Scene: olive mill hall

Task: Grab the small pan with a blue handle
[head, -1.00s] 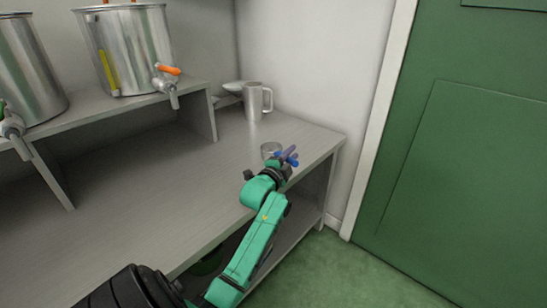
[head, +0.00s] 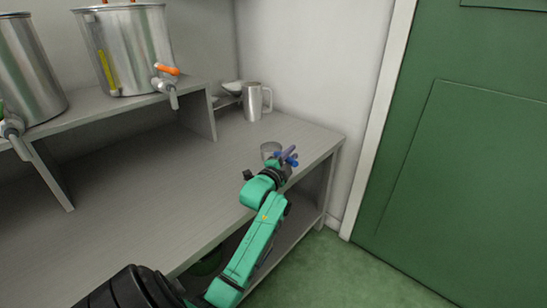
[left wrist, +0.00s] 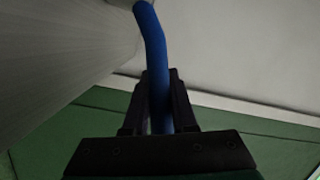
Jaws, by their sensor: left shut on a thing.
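The small pan (head: 269,149) is a little metal cup at the right end of the grey bench top. Its blue handle (head: 290,160) points toward the bench's front right edge. In the left wrist view the blue handle (left wrist: 151,38) runs up from between the two black fingers. My left gripper (head: 284,163) is shut on this handle; it also shows in the left wrist view (left wrist: 159,95). I cannot tell whether the pan touches the bench. My right gripper is in neither view.
A metal jug (head: 252,102) stands at the back of the bench near the wall. Large steel tanks (head: 125,50) with taps stand on a raised shelf (head: 200,84) at the left. A green door (head: 470,150) is at the right, with green floor before it.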

